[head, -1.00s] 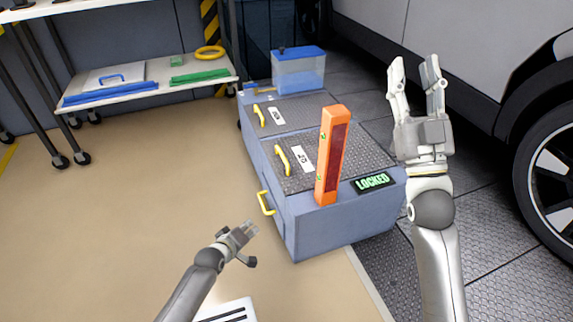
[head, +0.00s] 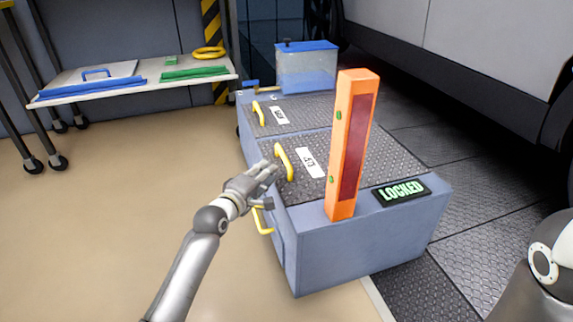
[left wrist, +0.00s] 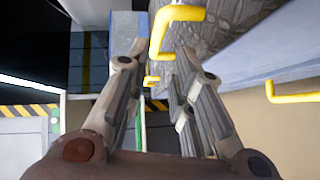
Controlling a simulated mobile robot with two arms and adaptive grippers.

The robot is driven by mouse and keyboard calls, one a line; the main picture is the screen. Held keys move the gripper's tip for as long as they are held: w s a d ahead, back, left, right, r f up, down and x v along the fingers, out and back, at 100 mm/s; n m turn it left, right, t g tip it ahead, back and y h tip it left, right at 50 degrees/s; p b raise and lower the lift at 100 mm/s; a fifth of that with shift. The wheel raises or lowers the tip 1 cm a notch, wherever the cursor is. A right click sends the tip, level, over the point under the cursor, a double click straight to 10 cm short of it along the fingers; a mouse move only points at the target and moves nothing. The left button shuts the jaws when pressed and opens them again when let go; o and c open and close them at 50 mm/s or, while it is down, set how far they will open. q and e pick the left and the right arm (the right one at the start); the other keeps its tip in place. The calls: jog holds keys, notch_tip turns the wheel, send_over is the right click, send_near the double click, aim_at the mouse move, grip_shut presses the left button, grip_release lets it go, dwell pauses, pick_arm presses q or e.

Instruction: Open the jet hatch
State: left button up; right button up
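A blue-grey cabinet (head: 350,255) has two dark tread-plate hatches on top, the near one (head: 375,155) and the far one (head: 312,108). Each has a yellow handle, near (head: 284,160) and far (head: 257,114), and a white label too small to read surely; I cannot tell which is the jet hatch. Both lie flat and closed. My left gripper (head: 268,170) is at the cabinet's left edge, just left of the near handle. In the left wrist view, its fingers (left wrist: 161,58) are apart and empty, with a yellow handle (left wrist: 178,14) just beyond the tips. My right gripper is out of view.
An orange post (head: 344,190) stands on the cabinet's near end beside a sign reading LOCKED (head: 400,190). A yellow side handle (head: 262,222) sticks out below my left gripper. A blue-lidded clear tank (head: 307,70) stands at the far end. A vehicle is at right.

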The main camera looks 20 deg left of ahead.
aim_at(283, 155)
pick_arm(q)
jog(key=b+x, duration=0.6)
jog(key=x, duration=0.3)
jog(key=shift+d+f+b, duration=0.1)
jog(key=shift+b, duration=0.25)
jog(key=shift+b+x, duration=0.5)
jog(key=shift+x, duration=0.4)
jog(key=shift+r, duration=0.25)
grip_shut()
